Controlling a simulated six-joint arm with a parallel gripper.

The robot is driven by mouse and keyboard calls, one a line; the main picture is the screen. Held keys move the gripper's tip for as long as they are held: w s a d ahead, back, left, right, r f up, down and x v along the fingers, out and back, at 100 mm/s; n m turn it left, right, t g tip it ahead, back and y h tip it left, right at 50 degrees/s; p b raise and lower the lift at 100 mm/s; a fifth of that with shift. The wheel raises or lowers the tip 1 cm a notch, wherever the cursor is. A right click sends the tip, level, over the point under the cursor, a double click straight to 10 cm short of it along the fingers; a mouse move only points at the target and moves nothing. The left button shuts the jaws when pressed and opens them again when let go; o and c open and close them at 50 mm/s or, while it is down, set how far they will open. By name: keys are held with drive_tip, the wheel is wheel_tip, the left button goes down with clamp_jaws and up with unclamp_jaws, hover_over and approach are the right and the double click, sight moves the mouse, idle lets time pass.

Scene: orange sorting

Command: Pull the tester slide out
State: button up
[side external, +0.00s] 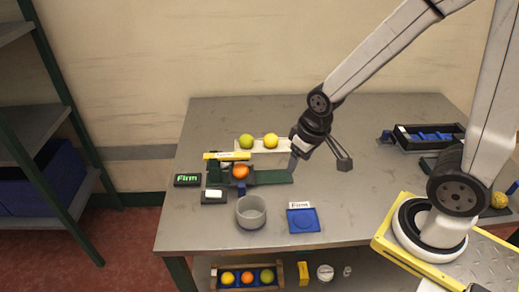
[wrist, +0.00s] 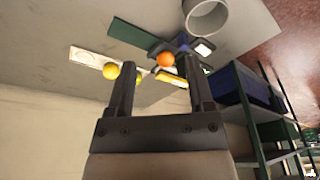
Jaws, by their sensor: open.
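The tester (side external: 215,175) stands on the left part of the table, with an orange (side external: 240,171) on it. Its green slide (side external: 272,177) reaches out flat to the right of the orange; a blue block (side external: 241,188) sits at the front. A small black display (side external: 187,180) beside it reads "Firm" in green. In the wrist view the orange (wrist: 165,60) shows between the fingertips but farther off, with the green slide (wrist: 132,37) above left. My gripper (side external: 320,160) is open and empty, above the table to the right of the slide, apart from it.
A grey cup (side external: 251,212) and a blue pad (side external: 303,222) labelled "Firm" stand in front. A dark tray (side external: 430,145) lies right. Bare table lies under my gripper.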

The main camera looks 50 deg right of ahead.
drive_tip(key=w+a+f+m+g, duration=0.15)
drive_tip(key=w+f+m, duration=0.25)
drive_tip(key=w, duration=0.5)
drive_tip(key=m, duration=0.4)
hover_over(241, 185)
drive_tip(key=shift+g, duration=0.45)
wheel_tip(241, 185, down, 6)
drive_tip(key=shift+f, duration=0.1)
drive_tip(key=shift+f, duration=3.85)
clamp_jaws()
